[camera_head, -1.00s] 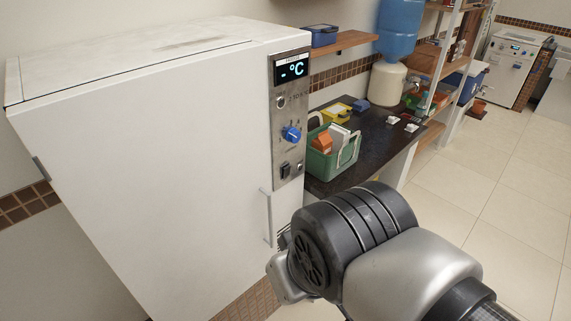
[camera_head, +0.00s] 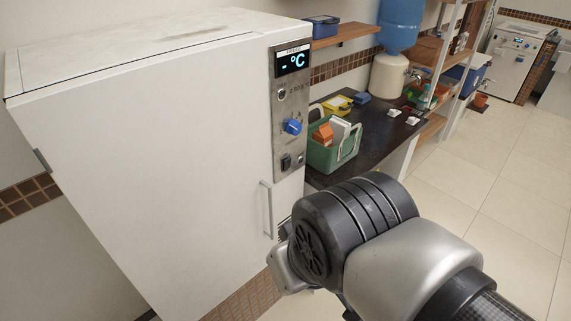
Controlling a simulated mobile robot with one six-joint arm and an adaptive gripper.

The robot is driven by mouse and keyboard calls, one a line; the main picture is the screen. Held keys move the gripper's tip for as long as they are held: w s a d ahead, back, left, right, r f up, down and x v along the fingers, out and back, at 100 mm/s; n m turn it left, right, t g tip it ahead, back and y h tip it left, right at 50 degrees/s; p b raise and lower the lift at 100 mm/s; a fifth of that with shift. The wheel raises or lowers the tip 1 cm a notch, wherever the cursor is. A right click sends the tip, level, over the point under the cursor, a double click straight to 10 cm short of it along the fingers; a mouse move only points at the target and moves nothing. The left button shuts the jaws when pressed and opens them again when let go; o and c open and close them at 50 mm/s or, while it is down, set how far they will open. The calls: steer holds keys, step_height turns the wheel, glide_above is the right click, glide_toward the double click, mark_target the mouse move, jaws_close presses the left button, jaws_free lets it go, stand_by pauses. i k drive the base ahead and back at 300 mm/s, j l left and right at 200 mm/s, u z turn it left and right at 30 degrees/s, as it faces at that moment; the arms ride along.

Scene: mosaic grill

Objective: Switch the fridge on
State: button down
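The white fridge (camera_head: 140,130) fills the left of the view with its door closed. Its metal control panel (camera_head: 291,135) runs down the front's right side. A display (camera_head: 293,62) at the panel's top is lit and shows "- °C". Below it are a small round lock or button (camera_head: 282,94), a blue knob (camera_head: 292,126) and a black rocker switch (camera_head: 286,163) with a smaller part beside it. A vertical handle (camera_head: 266,209) sits below the panel. My arm is at the lower right, below the panel.
Right of the fridge, a dark counter (camera_head: 378,140) holds a green basket (camera_head: 330,155) with cartons, a yellow box (camera_head: 337,106) and small items. A shelf (camera_head: 345,36) and blue water bottle (camera_head: 400,25) are above and behind. Tiled floor (camera_head: 480,200) is open at right.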

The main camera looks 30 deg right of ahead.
mark_target(287, 165)
steer(key=i+j, duration=0.2)
steer(key=j, duration=0.15)
steer(key=i+j, duration=0.15)
steer(key=j, duration=0.15)
steer(key=z, duration=1.8)
